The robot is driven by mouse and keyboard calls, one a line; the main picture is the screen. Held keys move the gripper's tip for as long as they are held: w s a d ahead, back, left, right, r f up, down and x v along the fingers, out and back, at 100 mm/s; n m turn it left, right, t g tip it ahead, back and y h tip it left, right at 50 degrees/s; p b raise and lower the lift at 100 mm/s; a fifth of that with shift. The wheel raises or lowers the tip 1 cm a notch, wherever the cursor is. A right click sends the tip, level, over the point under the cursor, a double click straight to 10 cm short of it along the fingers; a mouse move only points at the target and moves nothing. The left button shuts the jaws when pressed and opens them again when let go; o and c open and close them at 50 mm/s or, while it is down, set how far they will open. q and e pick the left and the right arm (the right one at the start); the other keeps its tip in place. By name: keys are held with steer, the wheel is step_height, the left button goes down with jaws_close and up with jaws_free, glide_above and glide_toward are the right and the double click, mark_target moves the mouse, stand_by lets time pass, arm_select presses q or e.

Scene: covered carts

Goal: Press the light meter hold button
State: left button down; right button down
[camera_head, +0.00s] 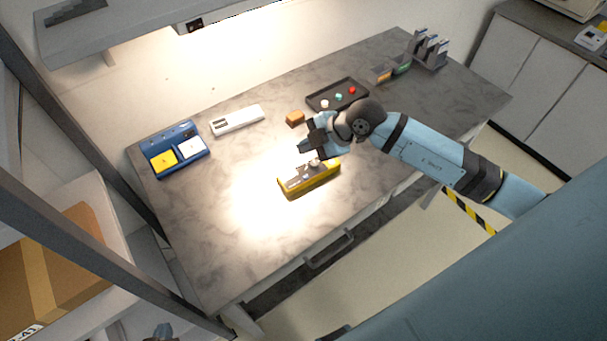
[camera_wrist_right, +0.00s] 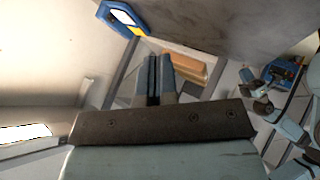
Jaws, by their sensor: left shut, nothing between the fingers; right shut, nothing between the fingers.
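The light meter appears to be the yellow device with a dark grey face (camera_head: 308,181), lying on the table under a bright pool of light. A pale round part and small details show on its face; I cannot tell which is the hold button. My right gripper (camera_head: 301,147) is shut and empty, just beyond the meter's back edge; contact cannot be judged. Its closed blue fingers also show in the right wrist view (camera_wrist_right: 153,80), where the meter is not seen. My left gripper (camera_head: 163,331) barely shows at the bottom edge, shut and away from the table top.
A blue unit with yellow and white panels (camera_head: 169,148) stands at the table's left end, beside a white device (camera_head: 237,120). An orange-brown block (camera_head: 295,118) and a black tray (camera_head: 321,97) with small colored parts lie behind my right gripper. The front-left tabletop is clear.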

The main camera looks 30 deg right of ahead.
steer(key=shift+f, duration=0.1)
steer(key=b, duration=0.7)
glide_above(306, 178)
step_height(306, 178, down, 6)
steer(key=shift+f, duration=0.25)
steer(key=shift+f+b, duration=0.35)
steer(key=shift+f, duration=0.7)
stand_by(0.3)
steer(key=shift+f, duration=0.15)
steer(key=shift+f, duration=0.25)
